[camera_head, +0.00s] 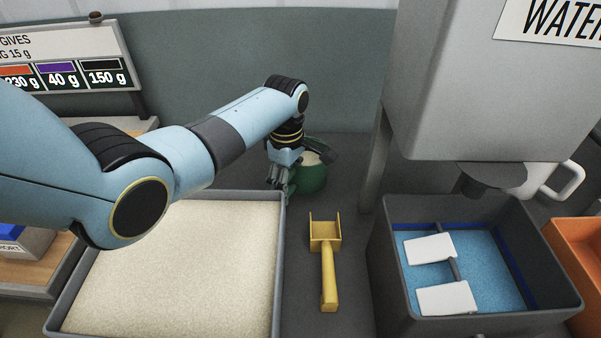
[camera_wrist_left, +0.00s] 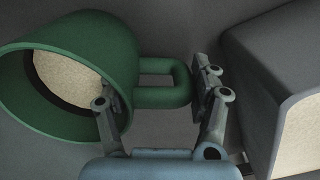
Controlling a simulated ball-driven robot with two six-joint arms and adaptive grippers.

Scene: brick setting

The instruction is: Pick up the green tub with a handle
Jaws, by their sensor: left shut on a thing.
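The green tub (camera_head: 311,176) stands on the dark surface behind the sand tray, partly hidden by my left gripper in the head view. In the left wrist view the tub (camera_wrist_left: 95,45) shows its open mouth with pale sand-like material inside, and its loop handle (camera_wrist_left: 165,98) points right. My left gripper (camera_head: 279,186) is at the tub's left side. My right gripper is not in view.
A grey tray (camera_head: 281,240) of pale sand lies in front of the tub. A yellow scoop (camera_head: 327,260) lies to its right. A dark bin (camera_head: 390,270) holds blue liquid and two white pieces. A grey dispenser (camera_head: 470,90) marked WATER stands at right, with an orange bin (camera_head: 580,250) below.

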